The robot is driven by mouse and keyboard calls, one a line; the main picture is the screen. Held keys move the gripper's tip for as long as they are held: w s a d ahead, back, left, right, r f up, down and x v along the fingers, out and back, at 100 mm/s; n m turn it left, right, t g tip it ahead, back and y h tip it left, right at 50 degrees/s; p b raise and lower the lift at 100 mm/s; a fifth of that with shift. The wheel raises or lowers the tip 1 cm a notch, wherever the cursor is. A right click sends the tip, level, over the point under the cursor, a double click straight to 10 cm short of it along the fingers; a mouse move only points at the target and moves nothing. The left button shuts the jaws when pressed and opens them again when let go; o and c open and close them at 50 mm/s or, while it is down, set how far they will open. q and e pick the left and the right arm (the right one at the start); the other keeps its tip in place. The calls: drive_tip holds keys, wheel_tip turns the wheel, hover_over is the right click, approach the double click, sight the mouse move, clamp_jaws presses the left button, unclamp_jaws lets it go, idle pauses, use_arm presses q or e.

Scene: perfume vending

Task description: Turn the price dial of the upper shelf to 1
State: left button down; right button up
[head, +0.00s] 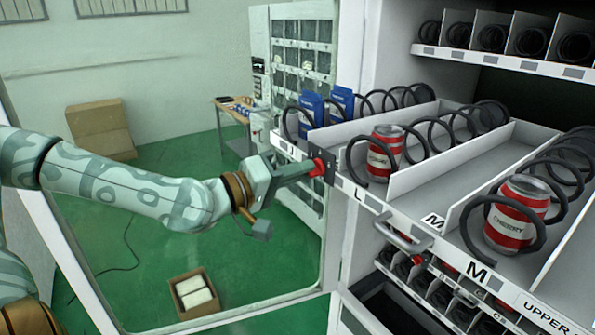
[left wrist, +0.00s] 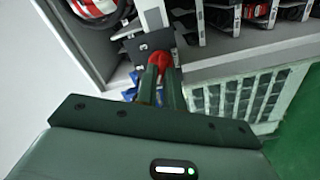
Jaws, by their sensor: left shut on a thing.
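The upper shelf (head: 473,260) is the pulled-out white tray with a label rail along its front. My left gripper (head: 308,171) comes in from the left and is shut on the red dial. The left wrist view shows the two fingers (left wrist: 160,85) closed at the red dial (left wrist: 161,60), in front of the black plate (left wrist: 143,45). The number the dial points to is too small to read. My right gripper is not in view.
Red-and-white cans (head: 385,152) and blue packs (head: 311,108) stand in spiral coils on the tray. A silver handle (head: 404,236) and another red dial (head: 417,260) are below. The glass door stands open at left. A cardboard box (head: 194,294) lies on the green floor.

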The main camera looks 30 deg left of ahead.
use_arm(q)
drive_tip(key=shift+f, duration=0.2)
drive_tip(key=c, duration=1.5)
unclamp_jaws()
drive_tip(key=shift+r, duration=0.1)
drive_tip(key=shift+r, duration=0.1)
drive_tip(key=p+v, duration=0.4)
drive_tip(key=v, duration=1.2)
drive_tip(key=shift+s+p, duration=0.2)
drive_tip(key=shift+p, duration=0.15)
